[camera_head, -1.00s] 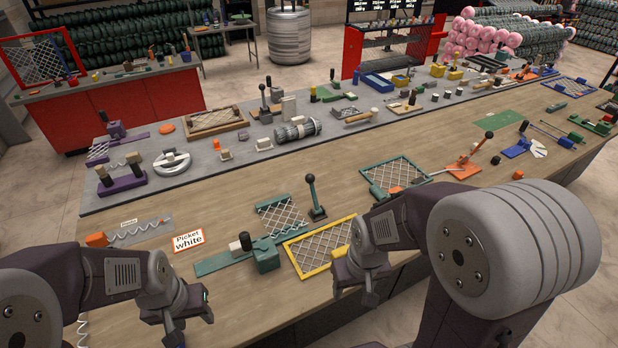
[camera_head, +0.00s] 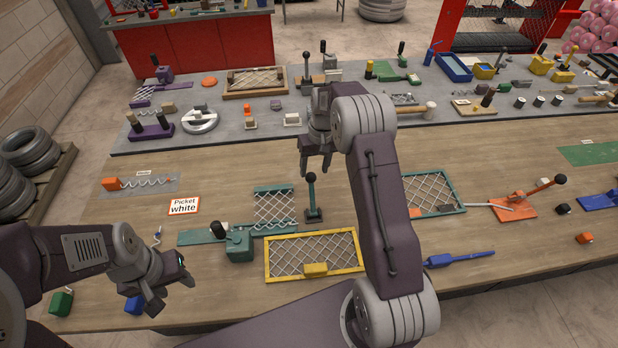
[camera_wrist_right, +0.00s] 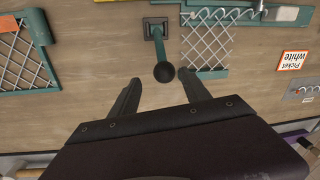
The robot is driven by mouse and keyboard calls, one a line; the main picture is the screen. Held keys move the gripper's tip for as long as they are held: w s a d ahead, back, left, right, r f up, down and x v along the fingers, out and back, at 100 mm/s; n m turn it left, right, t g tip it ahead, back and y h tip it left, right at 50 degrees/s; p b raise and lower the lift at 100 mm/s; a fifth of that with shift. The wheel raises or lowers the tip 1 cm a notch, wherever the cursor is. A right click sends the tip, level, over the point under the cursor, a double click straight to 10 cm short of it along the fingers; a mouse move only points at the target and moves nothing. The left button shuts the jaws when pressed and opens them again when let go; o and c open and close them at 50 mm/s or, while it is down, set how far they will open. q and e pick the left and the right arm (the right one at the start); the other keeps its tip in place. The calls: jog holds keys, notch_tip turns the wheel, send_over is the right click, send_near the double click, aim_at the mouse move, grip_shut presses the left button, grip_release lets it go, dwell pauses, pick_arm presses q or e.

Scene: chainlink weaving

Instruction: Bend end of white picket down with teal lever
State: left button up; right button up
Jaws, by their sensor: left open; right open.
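The teal lever (camera_head: 312,198) stands upright on a small base, with a dark round knob on top. It also shows in the right wrist view (camera_wrist_right: 158,48). Just left of it lies white mesh (camera_head: 275,208) with teal bars at its top and bottom, also in the wrist view (camera_wrist_right: 207,43). I cannot pick out the white picket's end. My right gripper (camera_head: 315,168) is open and empty just behind and above the lever. In the wrist view the knob lies just ahead of the gap between its fingers (camera_wrist_right: 162,90). My left gripper (camera_head: 172,292) is open and empty at the front left.
A "Picket white" card (camera_head: 184,205) lies left of the mesh. A green clamp block (camera_head: 239,244) and a yellow-framed mesh (camera_head: 314,240) lie in front.

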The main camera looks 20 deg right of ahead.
aim_at(310, 188)
jog(key=shift+s+a+r, duration=0.1)
jog(key=shift+s+a, duration=0.4)
jog(key=shift+a, duration=0.15)
jog(key=shift+s+a+f, duration=0.1)
jog(key=shift+a+f, duration=0.1)
jog(key=shift+a, duration=0.1)
jog(key=f+p, duration=0.1)
jog(key=f, duration=0.4)
jog(key=f+p, duration=0.1)
jog(key=f, duration=0.1)
jog(key=shift+w+d+f+p, duration=0.2)
jog(key=shift+d+f+p, duration=0.1)
jog(key=shift+f, duration=0.1)
jog(key=shift+a+f, duration=0.35)
jog(key=shift+f, duration=0.1)
pick_arm(q)
jog(key=a+r, duration=0.1)
jog(key=r, duration=0.1)
jog(key=shift+s+a+r, duration=0.15)
jog(key=shift+a+r, duration=0.2)
pick_arm(e)
jog(key=shift+d, duration=0.1)
jog(key=c, duration=0.4)
grip_shut()
